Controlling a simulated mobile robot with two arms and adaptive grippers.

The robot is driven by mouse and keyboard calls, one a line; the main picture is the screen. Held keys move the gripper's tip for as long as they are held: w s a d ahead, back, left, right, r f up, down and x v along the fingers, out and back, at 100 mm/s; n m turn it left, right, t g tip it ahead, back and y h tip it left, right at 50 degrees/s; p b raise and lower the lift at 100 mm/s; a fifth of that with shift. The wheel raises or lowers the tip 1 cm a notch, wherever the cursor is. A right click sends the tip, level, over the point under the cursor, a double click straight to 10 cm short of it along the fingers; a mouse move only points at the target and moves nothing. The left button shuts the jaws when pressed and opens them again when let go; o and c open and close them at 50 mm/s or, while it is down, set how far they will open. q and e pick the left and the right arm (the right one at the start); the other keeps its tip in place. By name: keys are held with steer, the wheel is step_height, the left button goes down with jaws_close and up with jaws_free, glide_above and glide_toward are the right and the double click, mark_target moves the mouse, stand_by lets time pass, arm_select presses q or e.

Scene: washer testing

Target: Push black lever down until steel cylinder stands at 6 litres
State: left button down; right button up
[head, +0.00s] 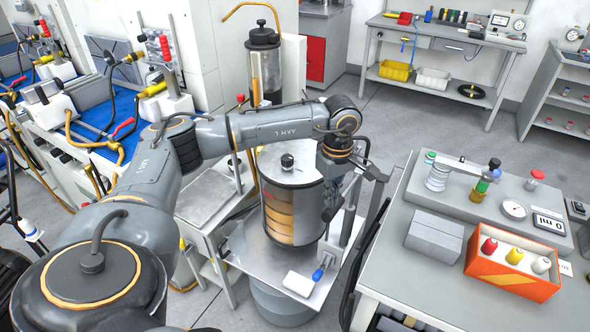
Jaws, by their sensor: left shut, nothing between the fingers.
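The steel cylinder (310,208) stands upright on a metal platform (240,250) at the middle of the head view. Its lid has a dark knob (287,161), and an amber banded window (278,216) shows in its front. I cannot read a litre mark. My left gripper (331,212) is shut and points down at the cylinder's right side; I cannot tell whether it touches it. A long dark curved bar (364,258) runs down right of the platform; I cannot tell whether it is the black lever. My left arm hides part of the area behind. My right gripper is out of view.
A grey bench (390,262) on the right holds an orange box (512,270) of bottles, a grey block (434,236) and a dial gauge (514,210). A white block (299,283) and a blue-handled tool (318,274) lie at the platform's front. Open floor (400,130) shows behind.

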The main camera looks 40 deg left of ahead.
arm_select(q)
step_height(320, 180, down, 12)
steer(key=b, duration=0.9)
step_height(320, 180, up, 12)
steer(key=p, duration=0.7)
steer(key=shift+r, duration=0.1)
stand_by(0.8)
step_height(320, 180, down, 12)
steer(key=b, duration=0.9)
step_height(320, 180, up, 12)
steer(key=p, duration=0.8)
steer(key=shift+r, duration=0.15)
stand_by(0.7)
